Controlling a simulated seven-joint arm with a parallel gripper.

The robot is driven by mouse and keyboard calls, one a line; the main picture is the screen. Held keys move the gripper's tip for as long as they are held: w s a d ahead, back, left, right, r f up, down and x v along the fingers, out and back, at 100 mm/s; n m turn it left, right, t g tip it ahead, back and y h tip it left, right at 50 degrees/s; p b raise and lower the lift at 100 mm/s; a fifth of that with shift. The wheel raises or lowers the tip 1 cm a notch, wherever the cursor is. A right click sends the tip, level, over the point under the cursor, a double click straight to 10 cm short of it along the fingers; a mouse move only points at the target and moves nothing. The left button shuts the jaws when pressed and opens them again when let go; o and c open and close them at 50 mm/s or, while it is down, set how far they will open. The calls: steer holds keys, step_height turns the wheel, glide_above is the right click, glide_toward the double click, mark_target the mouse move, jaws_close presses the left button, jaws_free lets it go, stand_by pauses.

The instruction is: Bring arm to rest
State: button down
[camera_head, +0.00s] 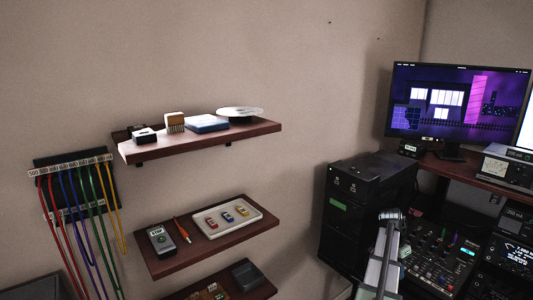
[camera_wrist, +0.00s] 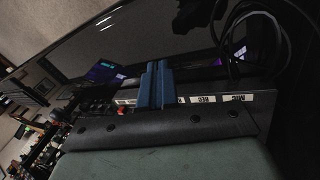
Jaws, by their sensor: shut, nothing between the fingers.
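My gripper (camera_wrist: 156,82) shows in the wrist view as two blue fingers side by side, shut with nothing between them. Behind the fingertips is a dark panel with a row of white labels (camera_wrist: 232,98), one reading "REC" and one "MIC". I cannot tell whether the fingers touch it. In the head view part of my arm (camera_head: 385,255) rises from the bottom edge, right of centre, in front of a black cabinet (camera_head: 365,185). I cannot make out the fingertips in the head view.
Wall shelves (camera_head: 200,142) with small items are at the left, beside a rack of coloured cables (camera_head: 75,185). A desk with a monitor (camera_head: 455,103), a mixer (camera_head: 440,255) and other units is at the right. Black cables (camera_wrist: 255,25) loop at upper right in the wrist view.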

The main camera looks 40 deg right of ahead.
steer(key=w+a+f+n+y, duration=0.1)
steer(key=w+a+f+n, duration=0.3)
steer(key=a+f, duration=0.75)
steer(key=w+a+f+n+g+y, duration=0.1)
steer(key=w+a+f+n, duration=0.4)
steer(key=a, duration=1.2)
steer(key=w+a+f+n, duration=0.2)
steer(key=a+f, duration=0.9)
steer(key=a, duration=0.3)
steer(key=s+a+f+n+g, duration=0.1)
steer(key=s+a+f+n, duration=0.3)
steer(key=a, duration=0.7)
steer(key=s+a+f+n+g+h, duration=0.1)
steer(key=s+a+f+n, duration=0.4)
steer(key=s+a+f, duration=0.3)
steer(key=s+a, duration=0.2)
steer(key=a, duration=0.2)
steer(key=shift+f+h, duration=0.15)
steer(key=shift+h, duration=0.15)
